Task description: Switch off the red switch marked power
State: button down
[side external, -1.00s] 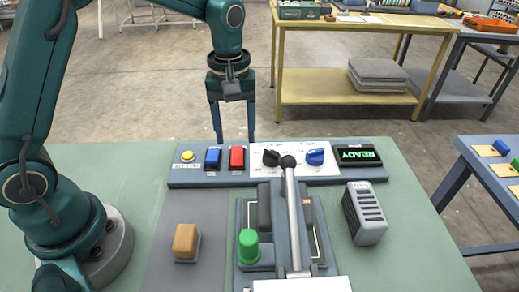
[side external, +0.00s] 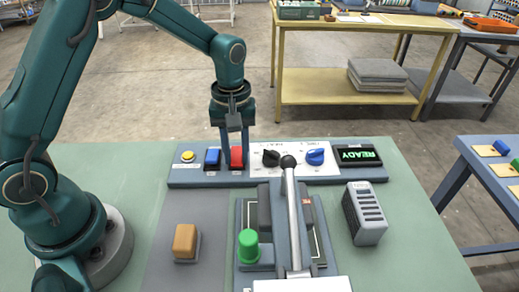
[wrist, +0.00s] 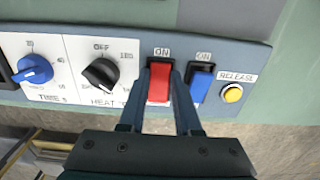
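The red rocker switch (side external: 237,157) sits on the blue-grey control panel (side external: 328,178), right of a blue switch (side external: 212,158). In the wrist view the red switch (wrist: 159,83) has an "ON" label at its end; I cannot read the word power. My gripper (side external: 237,158) points down over the red switch. In the wrist view my gripper (wrist: 160,75) has one finger on each side of the red switch, spread about its width. The fingers are apart, and I cannot tell whether they touch it. They hide part of the switch's surroundings.
A yellow button (side external: 188,156) marked RELEASE is at the panel's left end. A black dial (side external: 271,158), a blue dial (side external: 315,157) and a READY display (side external: 359,155) lie to the right. A long lever (side external: 293,220) stands in front of the panel.

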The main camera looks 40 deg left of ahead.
jog(key=shift+w+a+g+h, duration=0.25)
jog(key=shift+g+h, duration=0.35)
jog(key=shift+w+a+r+g+h, duration=0.1)
jog(key=shift+w+a+g+h, duration=0.05)
jog(key=shift+g+h, duration=0.4)
jog(key=shift+w+a+g+h, duration=0.1)
jog(key=shift+a+g+h, duration=0.05)
jog(key=shift+g+h, duration=0.4)
jog(key=c, duration=0.6)
grip_release()
jog(key=shift+v, duration=2.6)
